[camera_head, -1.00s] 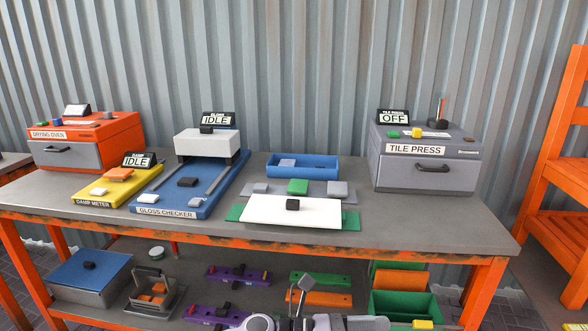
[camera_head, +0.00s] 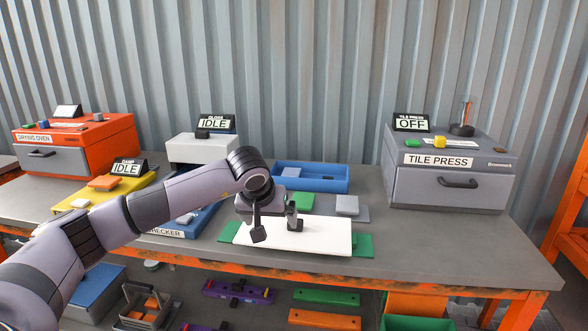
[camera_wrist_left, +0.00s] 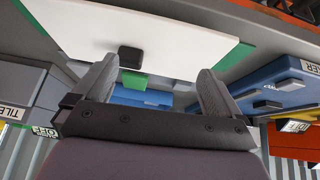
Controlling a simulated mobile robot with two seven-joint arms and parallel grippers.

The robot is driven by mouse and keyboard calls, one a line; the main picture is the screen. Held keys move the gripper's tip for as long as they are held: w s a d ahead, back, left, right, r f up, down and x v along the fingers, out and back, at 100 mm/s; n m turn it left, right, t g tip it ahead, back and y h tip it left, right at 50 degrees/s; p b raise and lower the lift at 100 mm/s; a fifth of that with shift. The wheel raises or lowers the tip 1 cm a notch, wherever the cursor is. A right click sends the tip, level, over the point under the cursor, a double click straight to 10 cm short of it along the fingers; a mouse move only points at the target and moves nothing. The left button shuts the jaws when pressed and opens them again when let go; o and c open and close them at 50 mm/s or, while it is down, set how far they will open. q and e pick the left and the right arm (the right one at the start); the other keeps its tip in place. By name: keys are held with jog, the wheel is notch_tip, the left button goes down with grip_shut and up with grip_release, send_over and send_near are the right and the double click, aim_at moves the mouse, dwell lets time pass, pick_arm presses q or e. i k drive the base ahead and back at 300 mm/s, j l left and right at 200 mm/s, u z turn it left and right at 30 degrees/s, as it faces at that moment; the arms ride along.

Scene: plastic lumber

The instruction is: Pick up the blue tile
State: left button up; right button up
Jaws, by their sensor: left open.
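No tile that is clearly blue shows. A pale blue-grey piece (camera_head: 290,172) lies in the blue tray (camera_head: 335,180) at the back of the bench. A white panel (camera_head: 325,237) with a black knob (camera_head: 295,224) lies over a green base (camera_head: 362,245); whatever is under it is hidden. My left gripper (camera_head: 276,222) is open and empty above the panel, beside the knob. In the left wrist view the knob (camera_wrist_left: 131,57) shows beyond the two spread fingers (camera_wrist_left: 155,75), nearer the left one. My right gripper is not in view.
A green block (camera_head: 302,201) and a grey block (camera_head: 347,204) sit between panel and tray. The tile press (camera_head: 440,190), reading OFF, stands right. The gloss checker (camera_head: 175,230), partly hidden by my arm, yellow damp meter (camera_head: 70,195) and red oven (camera_head: 110,140) stand left.

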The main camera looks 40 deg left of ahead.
aim_at(288, 172)
jog(key=i+j, duration=0.8)
jog(key=i, duration=0.15)
